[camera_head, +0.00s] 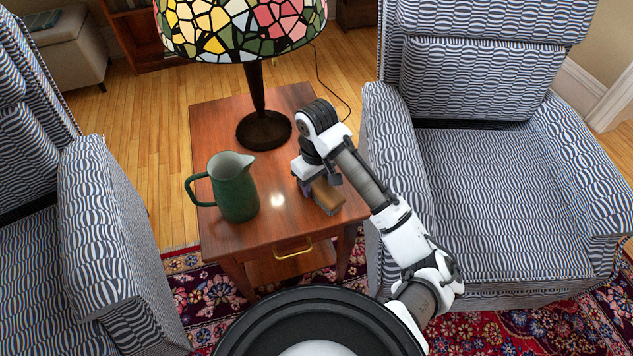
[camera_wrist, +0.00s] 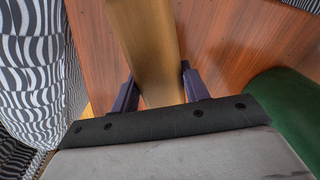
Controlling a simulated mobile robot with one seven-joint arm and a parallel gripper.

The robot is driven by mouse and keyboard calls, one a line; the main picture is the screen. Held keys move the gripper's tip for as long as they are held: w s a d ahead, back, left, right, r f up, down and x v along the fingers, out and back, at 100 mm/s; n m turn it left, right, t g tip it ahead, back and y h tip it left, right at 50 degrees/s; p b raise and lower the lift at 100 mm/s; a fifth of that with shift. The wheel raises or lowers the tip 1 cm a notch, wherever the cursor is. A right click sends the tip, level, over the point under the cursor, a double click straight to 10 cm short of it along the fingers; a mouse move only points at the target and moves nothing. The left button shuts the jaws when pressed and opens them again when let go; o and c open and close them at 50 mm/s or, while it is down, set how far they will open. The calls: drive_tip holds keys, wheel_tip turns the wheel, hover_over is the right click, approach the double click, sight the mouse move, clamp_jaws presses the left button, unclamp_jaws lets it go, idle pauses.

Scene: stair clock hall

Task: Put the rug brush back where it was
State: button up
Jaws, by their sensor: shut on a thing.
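The rug brush (camera_head: 327,196) is a brown wooden block at the right side of the small wooden table (camera_head: 225,130). My gripper (camera_head: 307,186) is shut on it, with the arm reaching in from the right. In the wrist view the brush (camera_wrist: 146,45) runs away from me between the two dark fingers (camera_wrist: 158,92), which touch its sides. The brush is over or on the tabletop near its right front corner; I cannot tell whether it touches the wood. Its bristles are hidden.
A green pitcher (camera_head: 234,187) stands left of my gripper. A lamp with a stained-glass shade (camera_head: 232,28) stands at the back of the table. Patterned armchairs flank the table, one left (camera_head: 108,225) and one right (camera_head: 490,200). The tabletop between pitcher and brush is clear.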

sight(317, 181)
drive_tip(key=shift+f, duration=0.15)
drive_tip(key=o, duration=1)
drive_tip(key=shift+c, duration=0.2)
wheel_tip(317, 181, up, 12)
drive_tip(key=p, duration=0.2)
drive_tip(key=shift+r+p, duration=0.2)
drive_tip(key=shift+p, duration=0.15)
